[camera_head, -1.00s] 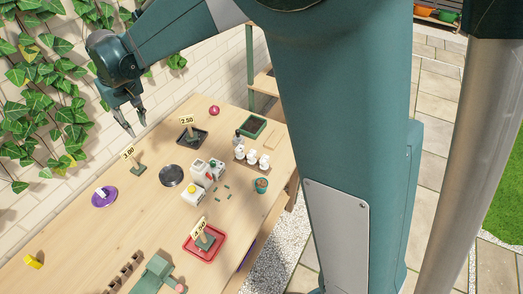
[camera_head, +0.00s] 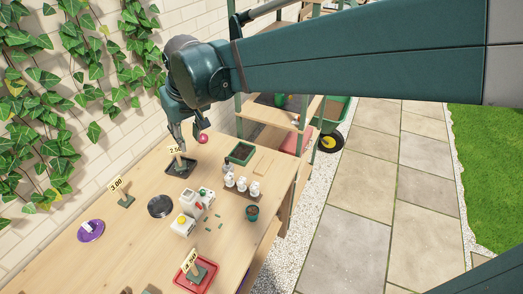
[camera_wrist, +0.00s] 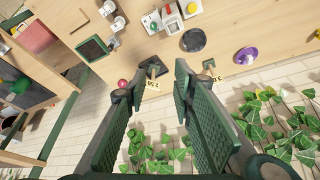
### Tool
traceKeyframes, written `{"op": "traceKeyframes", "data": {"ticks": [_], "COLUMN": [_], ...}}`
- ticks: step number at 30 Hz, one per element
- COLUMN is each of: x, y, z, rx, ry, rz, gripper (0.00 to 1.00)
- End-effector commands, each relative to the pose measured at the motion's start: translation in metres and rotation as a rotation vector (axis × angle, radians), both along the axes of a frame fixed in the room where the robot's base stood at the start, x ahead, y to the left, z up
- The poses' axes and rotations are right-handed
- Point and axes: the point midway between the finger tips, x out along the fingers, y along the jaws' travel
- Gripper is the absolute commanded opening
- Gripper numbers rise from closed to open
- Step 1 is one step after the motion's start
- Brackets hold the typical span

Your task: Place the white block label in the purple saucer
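The purple saucer (camera_head: 98,236) lies on the left part of the table, and a small white block (camera_head: 87,227) lies in it. In the wrist view the saucer (camera_wrist: 246,56) is at the right, with a pale piece in it too small to make out. My gripper (camera_head: 188,140) is over the back of the table, by the 2.50 sign (camera_head: 176,150) and a pink ball (camera_head: 202,138), well away from the saucer. In the wrist view my gripper (camera_wrist: 158,78) has its fingers spread with nothing between them.
A 3.00 sign (camera_head: 117,184) stands behind the saucer. Ivy covers the wall.

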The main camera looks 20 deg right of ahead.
Motion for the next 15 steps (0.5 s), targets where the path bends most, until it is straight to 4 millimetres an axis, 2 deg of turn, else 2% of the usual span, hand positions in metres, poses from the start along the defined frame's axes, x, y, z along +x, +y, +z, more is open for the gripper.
{"op": "traceKeyframes", "data": {"ticks": [3, 15], "x": [-0.018, -0.078], "y": [-0.025, -0.095], "z": [0.004, 0.007], "rx": [0.006, 0.024], "ry": [-0.02, -0.09], "rz": [-0.029, -0.12], "gripper": [0.26, 0.26]}}
